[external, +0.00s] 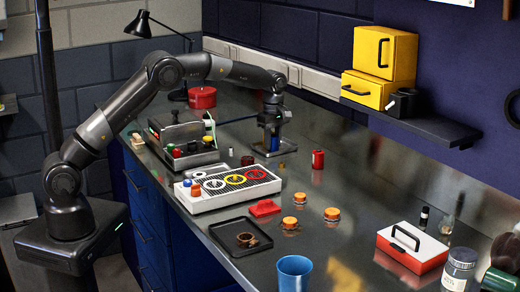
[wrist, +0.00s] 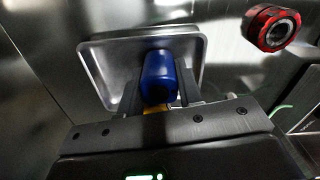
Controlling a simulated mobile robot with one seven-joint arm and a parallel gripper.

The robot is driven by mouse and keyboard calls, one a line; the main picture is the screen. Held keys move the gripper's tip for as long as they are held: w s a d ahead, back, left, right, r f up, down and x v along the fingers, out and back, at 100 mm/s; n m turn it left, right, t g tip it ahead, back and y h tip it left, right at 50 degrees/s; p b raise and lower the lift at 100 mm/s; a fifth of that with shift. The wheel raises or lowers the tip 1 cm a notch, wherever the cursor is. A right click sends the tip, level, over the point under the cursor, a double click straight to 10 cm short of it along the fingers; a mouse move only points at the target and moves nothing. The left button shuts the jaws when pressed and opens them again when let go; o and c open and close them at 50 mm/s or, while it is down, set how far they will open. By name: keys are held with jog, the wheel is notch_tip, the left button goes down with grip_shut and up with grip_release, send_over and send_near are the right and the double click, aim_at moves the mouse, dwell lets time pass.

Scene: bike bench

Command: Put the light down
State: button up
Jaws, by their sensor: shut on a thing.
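A blue rounded object, apparently the light (wrist: 158,74), is between the fingers of my gripper (wrist: 160,98) in the wrist view. A bit of yellow shows at its near end. My gripper is shut on it. A shallow metal tray (wrist: 100,72) lies behind the light in that view. In the external view my gripper (external: 271,138) points down over the small tray (external: 290,148) on the bench. Only a little blue shows there between the fingers. I cannot tell whether the light touches the tray floor.
A red cylinder (external: 318,159) stands right of the small tray. A device with coloured knobs (external: 182,138) stands to its left. A white panel with coloured rings (external: 230,190), a black tray (external: 225,228) and several orange-lidded jars lie nearer. Bare bench (external: 360,205) shows to the right.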

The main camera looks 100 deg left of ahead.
aim_at(273, 135)
jog(key=o, duration=1)
notch_tip(273, 135, up, 12)
jog(key=shift+f, duration=0.25)
jog(key=shift+r, duration=0.3)
